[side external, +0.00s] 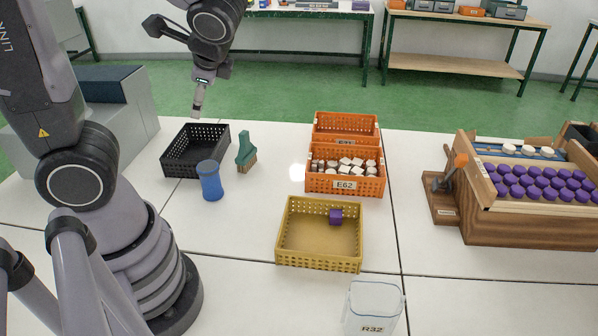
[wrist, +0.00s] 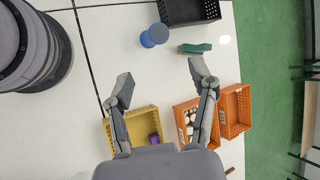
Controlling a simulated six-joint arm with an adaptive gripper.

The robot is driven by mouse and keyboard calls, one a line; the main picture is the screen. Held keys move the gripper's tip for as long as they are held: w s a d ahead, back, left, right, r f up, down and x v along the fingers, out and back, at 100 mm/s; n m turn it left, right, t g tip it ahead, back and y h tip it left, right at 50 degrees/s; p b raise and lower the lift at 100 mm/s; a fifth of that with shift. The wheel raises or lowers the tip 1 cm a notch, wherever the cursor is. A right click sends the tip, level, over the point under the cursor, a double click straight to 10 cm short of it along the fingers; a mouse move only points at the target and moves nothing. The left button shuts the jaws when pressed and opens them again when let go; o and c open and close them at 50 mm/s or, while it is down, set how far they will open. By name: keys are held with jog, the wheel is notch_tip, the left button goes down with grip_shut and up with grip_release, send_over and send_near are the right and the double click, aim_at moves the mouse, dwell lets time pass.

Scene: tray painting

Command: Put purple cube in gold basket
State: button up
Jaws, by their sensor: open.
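The purple cube (side external: 335,216) lies inside the gold basket (side external: 318,262), near its back wall and right of the middle. In the wrist view the purple cube (wrist: 154,139) also shows inside the gold basket (wrist: 146,110), towards its right side. My gripper (side external: 197,105) hangs high above the far left part of the table, over the area of the black basket, well away from the gold basket. In the wrist view my gripper (wrist: 160,82) has its two fingers spread wide, with nothing between them.
A black basket (side external: 180,173), blue bottle (side external: 211,185) and green brush (side external: 246,150) stand left of the gold basket. Orange crates (side external: 345,186) are behind it. A clear container (side external: 373,308) is in front. A wooden rack (side external: 510,225) of purple pieces stands right.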

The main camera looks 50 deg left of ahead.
jog(key=s+d+r+n+t+h, duration=0.5)
jog(key=d+r+n+h, duration=0.1)
jog(key=r+n+h, duration=0.1)
jog(key=shift+s+r+h, duration=0.2)
jog(key=shift+r+h, duration=0.05)
jog(key=shift+h, duration=0.05)
